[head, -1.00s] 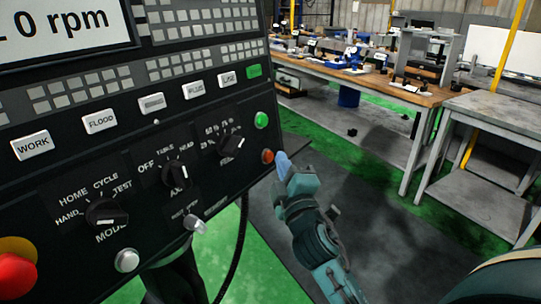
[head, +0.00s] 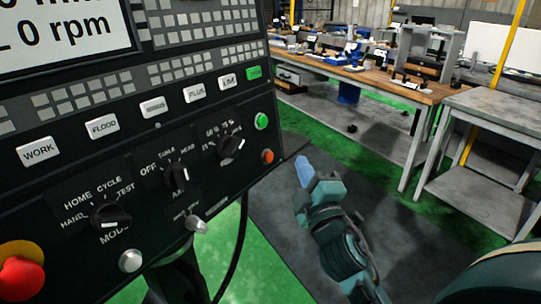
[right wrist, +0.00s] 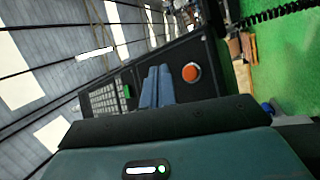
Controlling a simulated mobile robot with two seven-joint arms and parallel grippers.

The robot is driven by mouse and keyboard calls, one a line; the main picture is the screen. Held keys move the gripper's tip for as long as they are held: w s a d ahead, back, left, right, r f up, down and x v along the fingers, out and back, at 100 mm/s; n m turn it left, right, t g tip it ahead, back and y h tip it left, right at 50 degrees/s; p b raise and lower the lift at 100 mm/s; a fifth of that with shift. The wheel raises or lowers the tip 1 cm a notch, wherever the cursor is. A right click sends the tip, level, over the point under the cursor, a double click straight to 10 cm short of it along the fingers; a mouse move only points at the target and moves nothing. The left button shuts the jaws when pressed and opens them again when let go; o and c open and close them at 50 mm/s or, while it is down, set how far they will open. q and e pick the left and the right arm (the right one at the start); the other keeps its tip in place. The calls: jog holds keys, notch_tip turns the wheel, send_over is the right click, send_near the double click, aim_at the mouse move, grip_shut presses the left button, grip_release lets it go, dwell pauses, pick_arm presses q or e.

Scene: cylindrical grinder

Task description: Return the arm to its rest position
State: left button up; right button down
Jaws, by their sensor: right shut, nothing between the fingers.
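My right gripper (head: 304,171) is in the head view, just right of the control panel's lower right corner and apart from it. Its pale blue fingers are together with nothing between them; they also show closed in the right wrist view (right wrist: 157,86). The control panel (head: 215,190) of the grinder fills the left of the head view. Its orange button (head: 267,156) and green button (head: 261,121) are the controls nearest the gripper. The orange button also shows beyond the fingers in the right wrist view (right wrist: 191,73). My left gripper is not in view.
The panel carries rotary knobs, labelled keys and a red emergency button (head: 20,278). A wooden workbench (head: 385,82) with tools stands at the back, and a grey metal table (head: 497,108) at the right. Floor between them and the panel is open.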

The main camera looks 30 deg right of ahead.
dwell(0.7)
jog(key=s+a+f+m+g+y+p, duration=0.1)
jog(key=s+a+f+m+g+y, duration=0.2)
jog(key=f, duration=0.6)
jog(key=s+a+f+m+g+y, duration=0.1)
jog(key=s+a+f+g+y, duration=0.1)
jog(key=a+f, duration=0.5)
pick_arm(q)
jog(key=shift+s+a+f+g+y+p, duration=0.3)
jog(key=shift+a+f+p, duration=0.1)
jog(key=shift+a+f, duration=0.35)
pick_arm(e)
jog(key=s+a+f+m+g+y, duration=0.2)
jog(key=s+a+f+m+g, duration=0.2)
jog(key=s+f, duration=0.8)
jog(key=shift+a+f+m+g+y, duration=0.5)
jog(key=shift+a+m, duration=0.3)
jog(key=shift+a, duration=0.3)
